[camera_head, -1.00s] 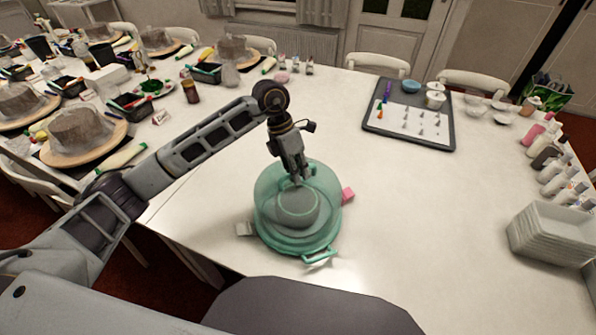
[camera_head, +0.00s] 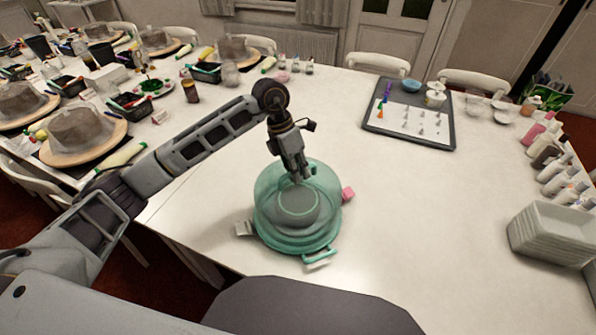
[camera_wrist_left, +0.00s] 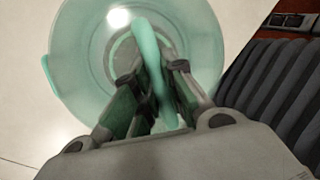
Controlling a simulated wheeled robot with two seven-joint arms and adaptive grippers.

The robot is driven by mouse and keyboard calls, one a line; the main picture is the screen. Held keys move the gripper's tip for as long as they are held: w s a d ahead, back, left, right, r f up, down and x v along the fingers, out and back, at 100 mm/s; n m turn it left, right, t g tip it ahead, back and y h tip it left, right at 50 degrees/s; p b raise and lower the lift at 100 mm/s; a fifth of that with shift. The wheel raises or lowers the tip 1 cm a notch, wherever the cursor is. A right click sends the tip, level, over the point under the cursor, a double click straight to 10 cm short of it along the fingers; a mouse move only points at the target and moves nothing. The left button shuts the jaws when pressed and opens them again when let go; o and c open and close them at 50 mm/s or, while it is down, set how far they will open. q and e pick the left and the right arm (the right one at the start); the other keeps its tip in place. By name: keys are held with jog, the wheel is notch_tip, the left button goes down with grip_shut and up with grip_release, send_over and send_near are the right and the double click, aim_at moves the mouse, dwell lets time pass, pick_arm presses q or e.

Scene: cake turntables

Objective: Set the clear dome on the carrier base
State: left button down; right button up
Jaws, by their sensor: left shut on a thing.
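The clear green-tinted dome (camera_head: 268,190) stands over the carrier base (camera_head: 320,256) near the table's front edge. A round grey cake (camera_head: 290,207) shows through the dome's wall. My left gripper (camera_head: 298,178) is at the top of the dome, shut on its handle. In the left wrist view the green handle (camera_wrist_left: 150,60) runs between the fingers of my left gripper (camera_wrist_left: 152,85), with the round dome (camera_wrist_left: 85,60) below. I cannot tell whether the dome's rim touches the base all round. My right gripper is not in view.
A small pink block (camera_head: 348,194) and a pale block (camera_head: 244,229) lie beside the base. A grey tray (camera_head: 408,140) with small nozzles is at the back right. The table between is clear.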

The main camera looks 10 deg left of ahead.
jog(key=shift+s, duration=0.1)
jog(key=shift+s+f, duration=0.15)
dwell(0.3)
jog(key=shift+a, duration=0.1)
pick_arm(q)
jog(key=shift+f+b, duration=0.55)
jog(key=shift+b, duration=0.05)
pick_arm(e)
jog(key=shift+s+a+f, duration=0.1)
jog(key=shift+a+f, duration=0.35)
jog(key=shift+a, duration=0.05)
pick_arm(q)
jog(key=c, duration=1.7)
grip_release()
jog(key=shift+c, duration=0.2)
